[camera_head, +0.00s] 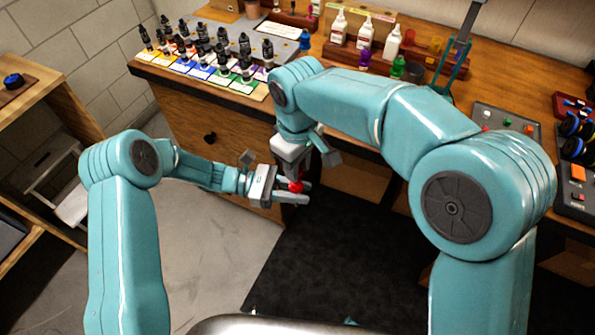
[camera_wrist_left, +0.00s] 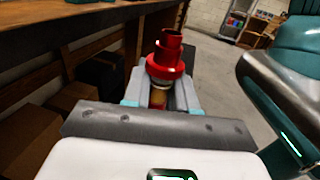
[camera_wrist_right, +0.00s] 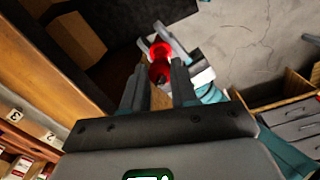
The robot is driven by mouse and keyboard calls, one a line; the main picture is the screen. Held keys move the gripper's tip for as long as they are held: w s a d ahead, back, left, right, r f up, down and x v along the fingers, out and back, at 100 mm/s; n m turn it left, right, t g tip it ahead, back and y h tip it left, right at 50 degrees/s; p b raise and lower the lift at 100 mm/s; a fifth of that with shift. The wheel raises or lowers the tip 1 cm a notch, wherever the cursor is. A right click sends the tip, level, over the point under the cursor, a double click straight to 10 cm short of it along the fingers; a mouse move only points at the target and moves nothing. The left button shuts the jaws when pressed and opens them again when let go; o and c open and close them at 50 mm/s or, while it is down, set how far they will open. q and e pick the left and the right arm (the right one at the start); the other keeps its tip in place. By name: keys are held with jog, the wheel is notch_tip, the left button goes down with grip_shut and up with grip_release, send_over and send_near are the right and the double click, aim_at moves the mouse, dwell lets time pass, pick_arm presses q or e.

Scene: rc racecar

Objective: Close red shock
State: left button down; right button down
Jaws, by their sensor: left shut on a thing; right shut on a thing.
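The red shock (camera_head: 296,186) is held up in the air in front of the workbench. My left gripper (camera_head: 303,194) is shut on it from the left. In the left wrist view the shock (camera_wrist_left: 166,62) stands up between the fingers, with a wide red collar, a narrower red cylinder above and a golden part below. My right gripper (camera_head: 311,166) comes down from above and is also shut on the shock. In the right wrist view the red part (camera_wrist_right: 160,55) shows at its fingertips. The fingers hide part of the shock, so its exact grip points are unclear.
The workbench (camera_head: 280,90) carries several small black-topped bottles (camera_head: 220,50) on coloured cards, white bottles (camera_head: 365,32) in a wooden rack and a grey control panel (camera_head: 505,122). A wooden shelf (camera_head: 60,95) stands at the left. A dark mat (camera_head: 340,255) covers clear floor below.

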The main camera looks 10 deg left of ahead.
aim_at(296, 190)
jog(key=shift+f, duration=0.95)
jog(key=shift+f, duration=0.55)
